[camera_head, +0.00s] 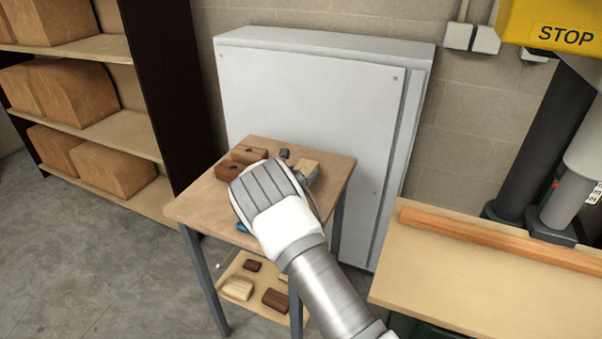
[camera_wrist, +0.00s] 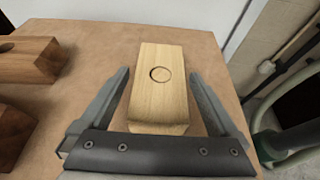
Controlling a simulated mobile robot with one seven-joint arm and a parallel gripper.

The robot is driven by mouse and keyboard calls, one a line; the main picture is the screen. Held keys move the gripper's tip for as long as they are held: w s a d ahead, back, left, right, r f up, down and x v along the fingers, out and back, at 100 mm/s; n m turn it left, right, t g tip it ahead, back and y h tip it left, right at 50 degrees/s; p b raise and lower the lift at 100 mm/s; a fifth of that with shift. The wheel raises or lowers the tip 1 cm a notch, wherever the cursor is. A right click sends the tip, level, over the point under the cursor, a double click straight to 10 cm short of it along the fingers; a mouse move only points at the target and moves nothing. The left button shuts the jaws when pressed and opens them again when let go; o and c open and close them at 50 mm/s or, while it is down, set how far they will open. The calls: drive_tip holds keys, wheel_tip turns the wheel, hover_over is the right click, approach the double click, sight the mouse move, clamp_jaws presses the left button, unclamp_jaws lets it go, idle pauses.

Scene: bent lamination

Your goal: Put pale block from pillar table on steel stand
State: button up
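A pale wooden block (camera_wrist: 158,95) with a round mark on its top lies on the brown top (camera_wrist: 95,40) of a small grey-legged stand. In the head view, the block (camera_head: 309,166) is partly hidden by my gripper (camera_head: 270,190). My gripper also shows in the wrist view (camera_wrist: 160,84); its fingers are open on either side of the block, with gaps at both sides. The same stand (camera_head: 190,208) has grey metal legs and a lower shelf. A second table (camera_head: 450,275), pale-topped, is at the right beside a dark pillar (camera_head: 530,140).
Dark brown blocks (camera_head: 249,154) lie left of the pale block, also in the wrist view (camera_wrist: 28,62). A small dark piece (camera_head: 284,153) is at the back edge. A grey cabinet (camera_head: 310,95) stands behind. Loose blocks (camera_head: 237,289) lie on the lower shelf.

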drive_tip(key=shift+r, duration=0.2)
drive_tip(key=v, duration=1.2)
drive_tip(key=s+d+r+m+g+h, duration=0.1)
drive_tip(key=s+d+r+m+g, duration=0.2)
drive_tip(key=s+d+r+m, duration=0.7)
drive_tip(key=s+d+r+m+g, duration=0.3)
drive_tip(key=s+d+r+m, duration=0.2)
drive_tip(key=d+m, duration=0.45)
drive_tip(key=s+r+m+y, duration=0.2)
drive_tip(key=s+m, duration=0.4)
drive_tip(key=s, duration=0.7)
drive_tip(key=s+r+m+y, duration=0.3)
drive_tip(key=s+m, duration=0.3)
drive_tip(key=s, duration=0.7)
drive_tip(key=shift+d+g+y, duration=0.4)
drive_tip(key=shift+d+y, duration=0.05)
drive_tip(key=shift+y, duration=0.05)
